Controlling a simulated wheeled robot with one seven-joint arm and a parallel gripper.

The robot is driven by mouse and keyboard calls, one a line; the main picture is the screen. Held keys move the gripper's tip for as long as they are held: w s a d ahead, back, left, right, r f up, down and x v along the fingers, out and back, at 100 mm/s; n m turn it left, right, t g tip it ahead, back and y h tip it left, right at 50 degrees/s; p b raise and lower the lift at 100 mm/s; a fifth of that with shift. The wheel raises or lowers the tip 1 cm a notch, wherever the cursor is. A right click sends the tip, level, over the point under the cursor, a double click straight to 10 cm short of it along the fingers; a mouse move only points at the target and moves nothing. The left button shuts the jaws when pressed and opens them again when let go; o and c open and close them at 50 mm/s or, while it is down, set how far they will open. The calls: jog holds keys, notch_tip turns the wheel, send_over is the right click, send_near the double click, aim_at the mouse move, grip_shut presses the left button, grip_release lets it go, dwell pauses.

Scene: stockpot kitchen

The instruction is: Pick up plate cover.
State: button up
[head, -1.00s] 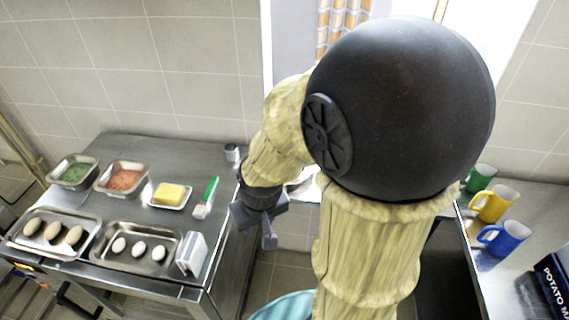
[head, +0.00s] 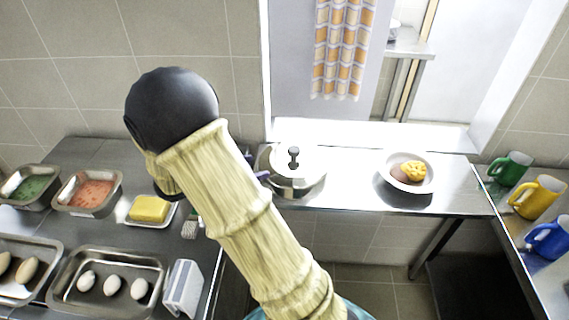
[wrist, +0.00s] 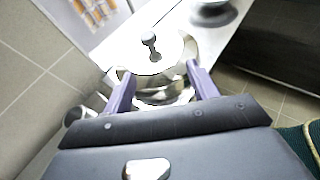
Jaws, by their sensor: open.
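The plate cover (head: 293,170) is a shiny metal dome with a dark knob on top. It stands on the steel counter under the window, right of my arm in the head view. In the wrist view the plate cover (wrist: 152,58) lies ahead, its knob upright and its lower part between and beyond my fingers. My gripper (wrist: 160,85) is open, with its two purple fingers apart on either side of the cover's near part. I cannot tell whether they touch it. In the head view my arm hides most of the gripper.
A plate with food (head: 408,172) stands right of the cover on the same counter (head: 345,190). Green, yellow and blue mugs (head: 536,197) stand at the right. Butter (head: 149,208), an egg tray (head: 110,285) and a white box (head: 183,288) are at the left.

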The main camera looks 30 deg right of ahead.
aim_at(290, 151)
jog(key=shift+w+r+n+t+h, duration=0.25)
jog(key=shift+w+n+t+h, duration=0.05)
jog(key=shift+w, duration=0.3)
jog(key=p+x, duration=0.1)
jog(key=x, duration=1.1)
jog(key=shift+w+d+f, duration=0.1)
jog(key=shift+d, duration=0.1)
jog(key=p+x, duration=0.1)
jog(key=x, duration=0.1)
jog(key=p+x, duration=0.1)
jog(key=x, duration=0.2)
jog(key=shift+w, duration=0.25)
